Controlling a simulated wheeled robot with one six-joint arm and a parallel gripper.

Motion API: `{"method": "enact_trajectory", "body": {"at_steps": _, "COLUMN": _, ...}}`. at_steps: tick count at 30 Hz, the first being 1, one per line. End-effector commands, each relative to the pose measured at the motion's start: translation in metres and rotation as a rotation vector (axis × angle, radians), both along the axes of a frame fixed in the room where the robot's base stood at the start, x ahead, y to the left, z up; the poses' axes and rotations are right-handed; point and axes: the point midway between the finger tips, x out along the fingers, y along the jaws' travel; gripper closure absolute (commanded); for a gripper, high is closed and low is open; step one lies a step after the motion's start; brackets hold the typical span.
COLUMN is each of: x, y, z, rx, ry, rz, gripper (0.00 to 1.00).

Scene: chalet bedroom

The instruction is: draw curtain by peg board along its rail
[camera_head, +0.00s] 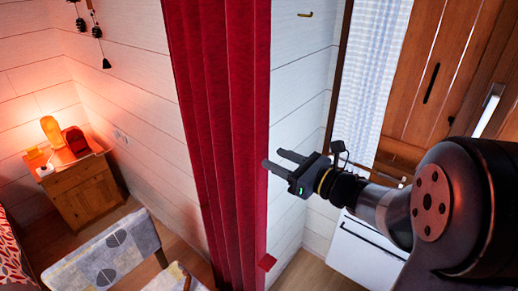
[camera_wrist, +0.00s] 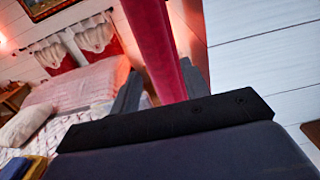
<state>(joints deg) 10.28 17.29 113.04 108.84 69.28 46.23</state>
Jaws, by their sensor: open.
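A long red pleated curtain (camera_head: 222,130) hangs down the middle of the head view. Its rail is out of frame, and I cannot make out a peg board. A small red tab (camera_head: 266,262) shows low on the curtain's right edge. My gripper (camera_head: 273,158) is open, at the curtain's right edge, pointing left. In the wrist view the curtain (camera_wrist: 155,45) runs down between the two open fingers (camera_wrist: 162,86). I cannot tell whether either finger touches it.
A blue-white checked cloth (camera_head: 372,85) hangs by a wooden door (camera_head: 425,75) at right. A brass hook (camera_head: 305,14) is on the white wall. At left are a wooden nightstand (camera_head: 85,195) with a lit lamp and a patterned seat (camera_head: 105,258). A bed (camera_wrist: 75,90) shows in the wrist view.

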Motion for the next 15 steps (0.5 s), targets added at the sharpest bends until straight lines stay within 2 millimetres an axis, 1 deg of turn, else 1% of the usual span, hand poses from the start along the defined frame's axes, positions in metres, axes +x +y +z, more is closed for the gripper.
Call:
{"method": "enact_trajectory", "body": {"at_steps": 1, "x": 0.005, "y": 0.009, "z": 0.001, "rx": 0.000, "ry": 0.002, "rz": 0.006, "gripper": 0.56}}
{"method": "enact_trajectory", "body": {"at_steps": 7, "x": 0.024, "y": 0.034, "z": 0.001, "rx": 0.000, "ry": 0.001, "rz": 0.005, "gripper": 0.56}}
{"method": "enact_trajectory", "body": {"at_steps": 12, "x": 0.036, "y": 0.047, "z": 0.001, "rx": -0.001, "ry": 0.000, "rz": 0.003, "gripper": 0.56}}
{"method": "enact_trajectory", "body": {"at_steps": 15, "x": 0.038, "y": 0.051, "z": 0.000, "rx": -0.001, "ry": 0.001, "rz": 0.002, "gripper": 0.56}}
